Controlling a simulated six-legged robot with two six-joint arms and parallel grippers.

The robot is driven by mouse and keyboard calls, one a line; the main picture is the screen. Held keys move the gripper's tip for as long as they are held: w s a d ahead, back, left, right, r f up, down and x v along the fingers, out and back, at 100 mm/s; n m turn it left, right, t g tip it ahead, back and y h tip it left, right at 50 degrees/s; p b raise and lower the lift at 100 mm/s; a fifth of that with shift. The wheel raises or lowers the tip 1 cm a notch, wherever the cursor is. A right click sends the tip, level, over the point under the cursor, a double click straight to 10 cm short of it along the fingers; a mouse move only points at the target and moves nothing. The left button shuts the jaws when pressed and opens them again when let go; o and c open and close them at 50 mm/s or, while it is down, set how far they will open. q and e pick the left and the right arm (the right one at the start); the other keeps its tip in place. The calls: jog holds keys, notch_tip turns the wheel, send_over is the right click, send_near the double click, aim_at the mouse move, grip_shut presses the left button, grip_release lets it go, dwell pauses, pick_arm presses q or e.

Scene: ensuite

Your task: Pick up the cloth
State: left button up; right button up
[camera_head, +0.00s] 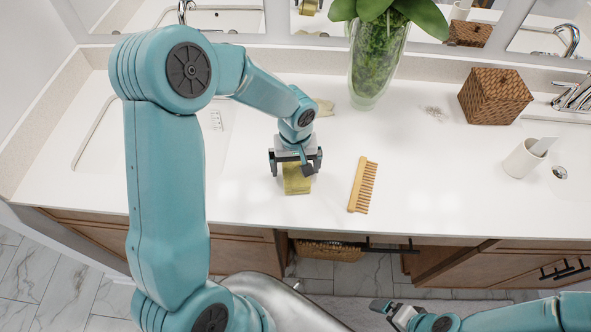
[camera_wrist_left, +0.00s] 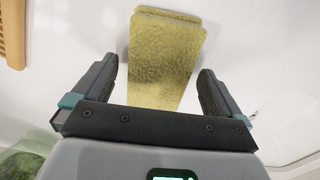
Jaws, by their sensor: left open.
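A yellow-green cloth (camera_head: 297,184) lies folded flat on the white counter, near its front edge in the head view. My left gripper (camera_head: 296,170) is over the cloth and hides its back part. In the left wrist view the cloth (camera_wrist_left: 162,58) shows beyond and between the two open fingers (camera_wrist_left: 160,85), with a free gap on either side. I cannot tell how high the fingertips are above the counter. My right gripper (camera_head: 382,308) is low at the bottom right, away from the counter top; I cannot tell whether it is open.
A wooden brush (camera_head: 362,186) lies right of the cloth. A glass vase with a plant (camera_head: 376,60), a woven box (camera_head: 494,96) and a white cup (camera_head: 522,160) stand farther right. Another pale cloth-like item (camera_head: 324,107) lies behind my left wrist. Counter left of the cloth is clear.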

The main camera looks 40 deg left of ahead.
aim_at(296, 168)
pick_arm(q)
jog(key=shift+w, duration=0.15)
jog(key=c, duration=1.1)
jog(key=shift+w+a+r, duration=0.1)
jog(key=shift+r, duration=0.4)
notch_tip(296, 168, up, 19)
jog(key=b, duration=0.1)
